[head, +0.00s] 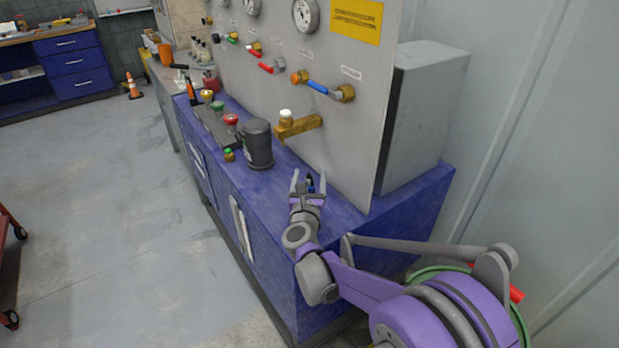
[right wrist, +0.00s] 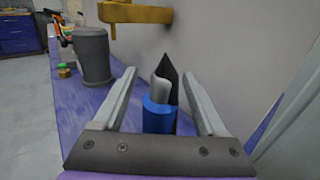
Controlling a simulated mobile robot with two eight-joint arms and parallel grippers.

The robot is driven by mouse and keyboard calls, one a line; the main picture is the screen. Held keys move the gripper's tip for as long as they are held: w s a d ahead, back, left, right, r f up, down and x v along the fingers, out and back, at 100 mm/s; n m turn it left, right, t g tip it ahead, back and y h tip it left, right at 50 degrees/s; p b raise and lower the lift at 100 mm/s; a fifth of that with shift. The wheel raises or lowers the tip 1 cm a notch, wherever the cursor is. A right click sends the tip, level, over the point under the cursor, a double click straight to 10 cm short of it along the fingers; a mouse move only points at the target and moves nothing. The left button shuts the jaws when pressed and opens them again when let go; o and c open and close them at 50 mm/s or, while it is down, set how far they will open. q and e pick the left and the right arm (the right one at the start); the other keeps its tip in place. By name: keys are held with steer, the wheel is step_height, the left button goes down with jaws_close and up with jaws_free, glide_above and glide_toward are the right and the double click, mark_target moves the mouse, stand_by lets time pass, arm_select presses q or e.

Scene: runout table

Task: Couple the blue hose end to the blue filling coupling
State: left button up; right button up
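My right gripper (head: 308,183) is over the near right end of the blue bench, beside the panel. In the right wrist view its two fingers (right wrist: 160,92) are spread wide. The blue hose end (right wrist: 159,115), a blue collar with a grey tip, stands between them with a gap on each side; a dark pointed piece is behind it. In the head view only a small dark and blue bit shows between the fingers. My left gripper is not in view.
A dark grey canister (head: 258,144) stands on the bench (head: 330,222), with a small green-topped fitting (head: 228,155) beside it. A brass bracket (head: 300,127) with a white-topped piece juts from the panel (head: 345,150). A blue-lever valve (head: 318,87) is above it.

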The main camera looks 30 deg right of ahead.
steer(key=shift+s+a, duration=0.1)
steer(key=v, duration=1)
steer(key=shift+s+a, duration=0.2)
steer(key=shift+s, duration=0.05)
stand_by(0.6)
steer(key=s+a+r+n+y+p, duration=0.1)
steer(key=s+a+n+y, duration=0.2)
steer(key=a+n+y, duration=0.7)
steer(key=s+a+r+n+y+p, duration=0.15)
steer(key=a+n, duration=0.25)
steer(key=n, duration=1.2)
steer(key=s+d+f+n+g+p, duration=0.1)
steer(key=s+f+n+g, duration=0.3)
steer(key=s+n, duration=0.4)
steer(key=s+d+f+n+g+h+p, duration=0.1)
steer(key=s+d+f+n+g, duration=0.1)
steer(key=s+f+n+g, duration=0.3)
steer(key=s+f+n, duration=0.1)
steer(key=s+n, duration=0.2)
steer(key=s, duration=0.2)
steer(key=shift+f+n+g, duration=0.3)
steer(key=shift+f+n, duration=0.05)
steer(key=shift+n, duration=0.05)
